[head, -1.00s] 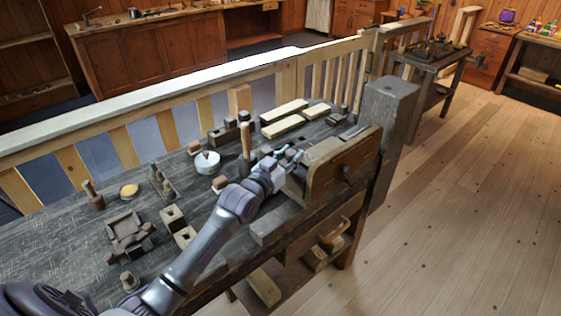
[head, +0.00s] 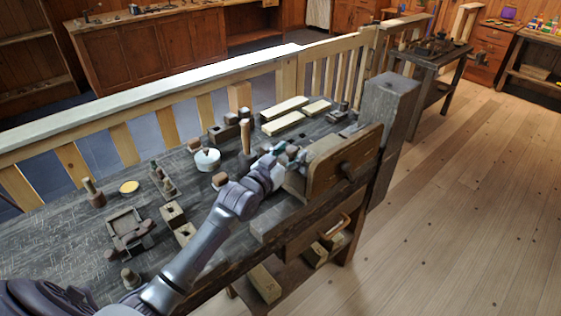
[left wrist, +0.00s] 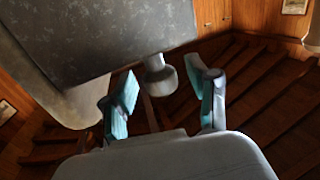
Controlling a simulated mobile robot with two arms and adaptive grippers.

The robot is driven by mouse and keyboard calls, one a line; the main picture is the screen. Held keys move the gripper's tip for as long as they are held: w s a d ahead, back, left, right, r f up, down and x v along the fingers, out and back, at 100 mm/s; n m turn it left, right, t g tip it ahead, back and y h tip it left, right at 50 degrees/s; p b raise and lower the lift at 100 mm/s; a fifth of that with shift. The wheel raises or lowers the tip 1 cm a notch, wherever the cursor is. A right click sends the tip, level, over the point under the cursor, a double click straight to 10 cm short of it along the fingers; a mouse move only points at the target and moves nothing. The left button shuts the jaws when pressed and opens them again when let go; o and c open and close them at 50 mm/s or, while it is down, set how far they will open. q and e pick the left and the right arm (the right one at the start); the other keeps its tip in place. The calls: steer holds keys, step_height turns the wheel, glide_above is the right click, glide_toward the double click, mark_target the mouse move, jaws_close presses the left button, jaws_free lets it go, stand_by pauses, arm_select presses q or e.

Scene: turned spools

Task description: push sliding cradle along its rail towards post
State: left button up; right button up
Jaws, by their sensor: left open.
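My left gripper (head: 289,152) is over the right end of the dark workbench, beside a brown wooden block with a round knob (head: 343,165). I cannot tell whether this block is the sliding cradle, or whether I touch it. A thick grey post (head: 388,105) stands at the bench's right end. No rail is clearly visible. My right gripper is not in view.
An upright wooden peg (head: 245,137) and a white round pot (head: 207,160) stand left of my gripper. Pale boards (head: 284,123) lie behind it. A square wooden frame (head: 126,225) and several small blocks are on the left. A slatted railing borders the back.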

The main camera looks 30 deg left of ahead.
arm_select(q)
steer(key=s+a, duration=0.1)
steer(key=s, duration=1)
steer(key=shift+a, duration=0.2)
steer(key=shift+s+f, duration=0.1)
steer(key=shift+s, duration=0.05)
